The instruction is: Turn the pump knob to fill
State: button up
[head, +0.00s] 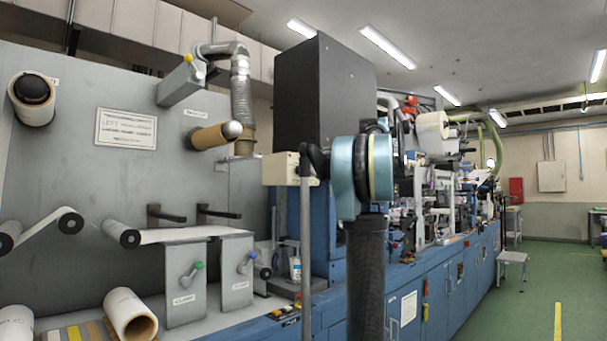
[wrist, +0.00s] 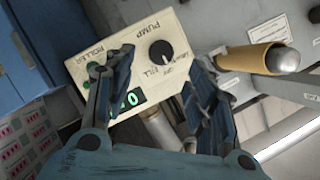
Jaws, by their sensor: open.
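The cream pump box (wrist: 150,20) fills the upper middle of the wrist view, its lettering upside down, with PUMP, ROLLER and FILL readable. Its round black pump knob (wrist: 161,53) has a white pointer mark; I cannot tell surely which label it marks. My gripper (wrist: 160,64) is open, one finger on each side of the knob in the picture, with no visible contact.
A brown roll on a spindle (wrist: 250,58) sticks out right of the box in the wrist view. A tall black cabinet (head: 322,100) rises behind the box. Clamp stands (head: 186,283) and rollers are at left.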

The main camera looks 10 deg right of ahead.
aim_at(303, 169)
jog(key=x, duration=0.7)
jog(key=shift+f, duration=0.1)
jog(key=c, duration=1.1)
